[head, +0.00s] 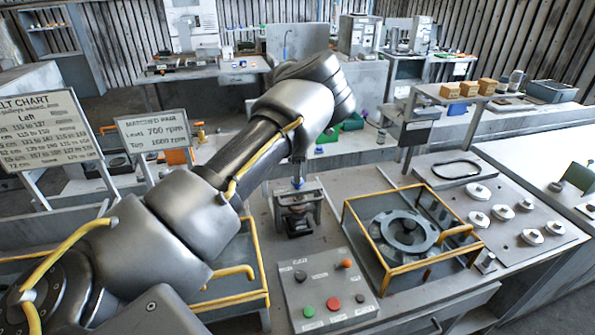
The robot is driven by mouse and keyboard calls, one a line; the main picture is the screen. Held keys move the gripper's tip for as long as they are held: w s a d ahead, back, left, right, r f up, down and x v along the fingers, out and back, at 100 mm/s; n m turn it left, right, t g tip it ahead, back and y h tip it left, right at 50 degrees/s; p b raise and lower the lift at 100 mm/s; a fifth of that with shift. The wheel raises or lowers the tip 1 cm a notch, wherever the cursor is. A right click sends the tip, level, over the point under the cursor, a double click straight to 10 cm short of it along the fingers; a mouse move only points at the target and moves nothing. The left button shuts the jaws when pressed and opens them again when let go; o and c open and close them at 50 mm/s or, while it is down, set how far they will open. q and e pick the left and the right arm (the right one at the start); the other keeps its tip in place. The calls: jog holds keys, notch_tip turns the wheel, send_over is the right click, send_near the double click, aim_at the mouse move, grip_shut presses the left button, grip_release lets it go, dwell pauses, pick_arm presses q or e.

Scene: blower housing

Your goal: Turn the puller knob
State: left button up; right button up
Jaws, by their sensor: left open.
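My left arm reaches in from the left, its wrist bent over a small dark press-like fixture (298,215) on the grey bench. My left gripper (298,172) points down just above the fixture; its fingers are small and partly hidden by the arm. A small bluish-grey piece stands at the fixture's top, under the gripper; I cannot tell whether they touch. In front is a sloped control panel (325,285) with a dark knob (300,276), an orange knob (345,264), and green and red buttons. Its labels are too small to read. My right gripper is not in view.
A yellow-railed frame (347,222) around a grey ring-shaped part (404,231) stands right of the fixture. Several round metal pieces (502,212) sit farther right. Another yellow rail (262,262) is left of the panel. Two signs (155,131) stand at left.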

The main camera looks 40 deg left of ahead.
pick_arm(q)
jog(key=shift+f+p, duration=0.35)
jog(key=shift+f, duration=1)
jog(key=shift+c, duration=0.4)
jog(key=c, duration=0.9)
